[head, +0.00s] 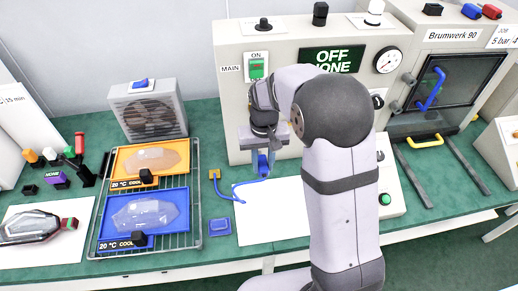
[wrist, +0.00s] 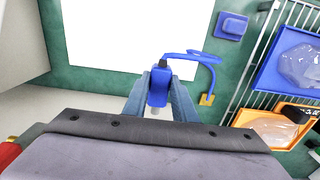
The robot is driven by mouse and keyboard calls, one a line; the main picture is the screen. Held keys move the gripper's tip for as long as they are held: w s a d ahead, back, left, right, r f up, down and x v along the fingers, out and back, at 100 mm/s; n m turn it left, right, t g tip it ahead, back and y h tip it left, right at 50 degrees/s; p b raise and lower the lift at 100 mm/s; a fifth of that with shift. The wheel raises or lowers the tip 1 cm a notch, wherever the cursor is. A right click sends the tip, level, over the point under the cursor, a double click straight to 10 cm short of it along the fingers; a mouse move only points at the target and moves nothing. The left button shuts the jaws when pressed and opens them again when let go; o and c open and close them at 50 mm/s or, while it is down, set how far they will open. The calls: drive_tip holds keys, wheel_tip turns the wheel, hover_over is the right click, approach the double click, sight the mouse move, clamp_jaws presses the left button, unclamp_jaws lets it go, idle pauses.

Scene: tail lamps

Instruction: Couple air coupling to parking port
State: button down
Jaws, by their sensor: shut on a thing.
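The blue air coupling (head: 262,165) is between the fingers of my gripper (head: 257,161), above the table in front of the control cabinet. In the wrist view the coupling (wrist: 158,88) sits between the two grey-blue fingers (wrist: 158,97), with a pale tip showing toward the gripper body. A blue hose (wrist: 200,56) runs from it to an orange bracket (wrist: 207,99) on the table; the bracket also shows in the head view (head: 214,174). I cannot pick out the parking port for certain; my arm covers part of the cabinet front.
A white sheet (head: 270,225) lies below the gripper, with a small blue block (head: 219,227) left of it. A wire rack (head: 195,205) with orange and blue trays stands further left. The control cabinet (head: 238,120) stands close behind the gripper. A glass-doored machine (head: 455,85) is at the right.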

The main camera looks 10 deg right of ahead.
sight(261, 156)
drive_tip(key=shift+w, duration=0.1)
drive_tip(key=shift+w+p, duration=0.6)
drive_tip(key=shift+w, duration=0.75)
drive_tip(key=shift+w+p, duration=0.35)
drive_tip(key=shift+p, duration=0.2)
idle(0.8)
drive_tip(key=shift+w+p, duration=0.3)
drive_tip(key=shift+w, duration=0.45)
drive_tip(key=shift+w+r, duration=0.1)
idle(0.4)
drive_tip(key=c, duration=1.4)
unclamp_jaws()
